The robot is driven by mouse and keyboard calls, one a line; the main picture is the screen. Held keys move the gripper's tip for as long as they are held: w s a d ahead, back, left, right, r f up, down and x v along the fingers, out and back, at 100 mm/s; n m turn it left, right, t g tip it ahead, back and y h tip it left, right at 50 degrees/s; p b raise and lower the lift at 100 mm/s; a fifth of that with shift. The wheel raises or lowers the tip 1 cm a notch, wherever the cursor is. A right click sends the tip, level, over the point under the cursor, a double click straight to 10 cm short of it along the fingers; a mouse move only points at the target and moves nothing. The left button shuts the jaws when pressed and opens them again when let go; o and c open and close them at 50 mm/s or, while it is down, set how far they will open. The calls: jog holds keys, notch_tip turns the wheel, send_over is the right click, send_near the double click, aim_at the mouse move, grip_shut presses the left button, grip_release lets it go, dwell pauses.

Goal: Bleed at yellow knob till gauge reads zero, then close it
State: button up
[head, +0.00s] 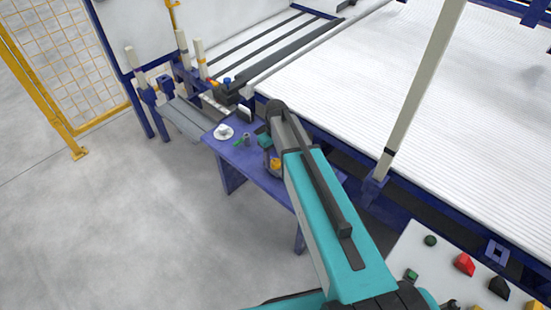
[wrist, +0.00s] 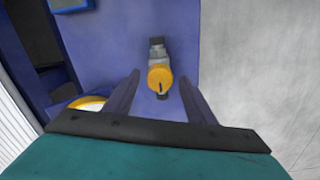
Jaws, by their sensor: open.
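The yellow knob (wrist: 160,77) sits on a grey metal fitting (wrist: 157,52) on the blue bench, near the middle of the wrist view. A dark slot or mark runs down its face. In the head view, a yellow part (head: 276,163) shows beside my arm. My gripper (wrist: 160,84) is open, with one finger on each side of the knob and gaps visible between; depth to the knob is hard to tell. A yellow-rimmed, pale-faced round thing (wrist: 88,103), possibly the gauge, is partly hidden by my gripper. Its reading cannot be seen.
The blue bench (head: 229,155) also bears a white disc (head: 223,132) and small grey and green parts. A large white ribbed table (head: 380,70) lies to the right. A panel with coloured buttons (head: 465,275) is at lower right. Open floor (head: 100,230) lies left.

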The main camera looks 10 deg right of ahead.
aim_at(276, 161)
jog(key=shift+r, duration=0.15)
notch_tip(276, 161, up, 14)
jog(key=shift+f, duration=0.25)
dwell(0.5)
jog(key=shift+b, duration=0.45)
jog(key=n+b, duration=0.4)
jog(key=n, duration=0.5)
jog(key=n+b, duration=0.4)
jog(key=n, duration=0.4)
jog(key=shift+f+n, duration=0.2)
jog(key=shift+n, duration=0.2)
jog(key=shift+f, duration=0.1)
jog(key=shift+f+b, duration=0.7)
jog(key=shift+f, duration=6.1)
